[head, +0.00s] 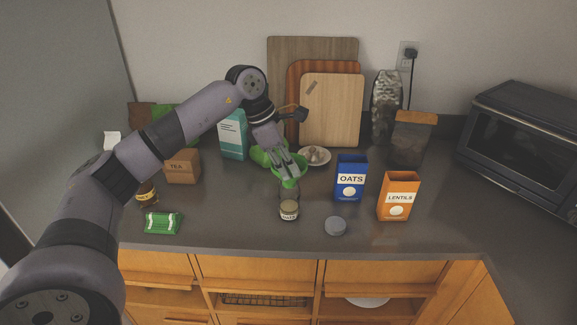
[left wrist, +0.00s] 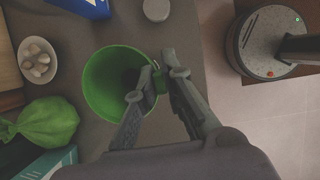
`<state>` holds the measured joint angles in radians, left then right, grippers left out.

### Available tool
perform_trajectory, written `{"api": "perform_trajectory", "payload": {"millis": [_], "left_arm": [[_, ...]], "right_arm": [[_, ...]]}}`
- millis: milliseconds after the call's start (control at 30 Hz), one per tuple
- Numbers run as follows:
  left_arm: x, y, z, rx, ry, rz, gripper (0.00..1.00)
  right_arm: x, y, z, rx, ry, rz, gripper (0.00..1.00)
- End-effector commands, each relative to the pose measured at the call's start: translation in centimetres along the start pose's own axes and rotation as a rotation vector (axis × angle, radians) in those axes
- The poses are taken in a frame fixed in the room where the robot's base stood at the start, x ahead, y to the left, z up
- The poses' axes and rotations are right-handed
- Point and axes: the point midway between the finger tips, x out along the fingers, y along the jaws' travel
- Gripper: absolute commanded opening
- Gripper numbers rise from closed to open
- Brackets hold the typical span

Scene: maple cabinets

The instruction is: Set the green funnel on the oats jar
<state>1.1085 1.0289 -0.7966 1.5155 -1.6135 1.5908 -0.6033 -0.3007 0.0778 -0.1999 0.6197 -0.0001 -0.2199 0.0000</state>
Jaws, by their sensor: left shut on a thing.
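The green funnel (head: 289,183) is held by my left gripper (head: 287,174), its fingers closed on the rim. The left wrist view shows the funnel's wide open mouth (left wrist: 97,88) with the left gripper (left wrist: 150,95) across its edge. Directly below the funnel in the head view stands a clear glass jar (head: 289,197) with pale contents and a small label too small to read surely; it appears to be the oats jar. The funnel overlaps the jar's top, and I cannot tell whether they touch. The funnel hides the jar in the left wrist view. My right gripper is out of view.
A blue oats box (head: 350,180) and orange lentils box (head: 398,197) stand to the right. A grey lid (head: 335,226) lies in front of them. A green bag (left wrist: 40,132) and a plate (head: 315,156) are behind the funnel. A green packet (head: 163,223) lies left.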

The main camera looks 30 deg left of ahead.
Motion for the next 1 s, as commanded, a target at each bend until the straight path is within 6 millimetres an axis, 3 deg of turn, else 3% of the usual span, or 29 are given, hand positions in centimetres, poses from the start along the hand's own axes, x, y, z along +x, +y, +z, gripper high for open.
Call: {"api": "perform_trajectory", "payload": {"millis": [167, 200, 533, 1000], "left_arm": [[0.14, -0.04, -0.09, -0.001, 0.002, -0.002, 0.00], [0.14, -0.04, -0.09, -0.001, 0.003, -0.002, 0.11], [0.10, -0.03, -0.05, 0.000, 0.002, -0.001, 0.33], [-0.78, -0.01, 0.33, 0.000, 0.001, -0.001, 0.33]], "right_arm": [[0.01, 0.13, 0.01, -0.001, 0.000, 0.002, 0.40], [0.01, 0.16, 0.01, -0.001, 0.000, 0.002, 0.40], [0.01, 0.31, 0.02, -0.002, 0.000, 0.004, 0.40], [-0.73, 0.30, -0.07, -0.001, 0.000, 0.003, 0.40]]}}
